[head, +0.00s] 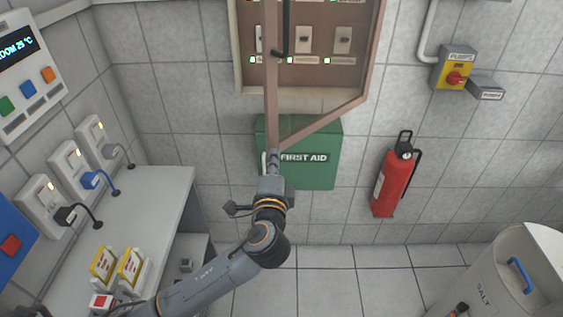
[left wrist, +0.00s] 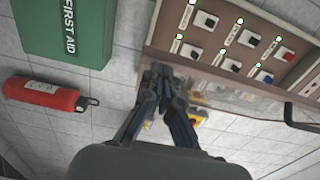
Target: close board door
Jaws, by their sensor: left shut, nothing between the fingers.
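The board (head: 241,55) is a brown wall box with switches and small green lights at the top of the head view. Its door (head: 325,122) has a brown frame with a clear pane and stands open, swung out from the board's right side. A black handle (head: 286,42) is on the door near its free edge. My left gripper (head: 273,156) is shut and empty at the lower end of that free edge; I cannot tell if they touch. In the left wrist view, the shut fingers (left wrist: 165,75) show beside the clear pane, with the handle (left wrist: 300,117) to the right.
A green first aid box (head: 315,172) hangs below the board. A red fire extinguisher (head: 391,183) and a yellow pump switch (head: 452,68) are on the wall to the right. A grey bench (head: 150,195) stands left, and a salt bin (head: 490,275) bottom right.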

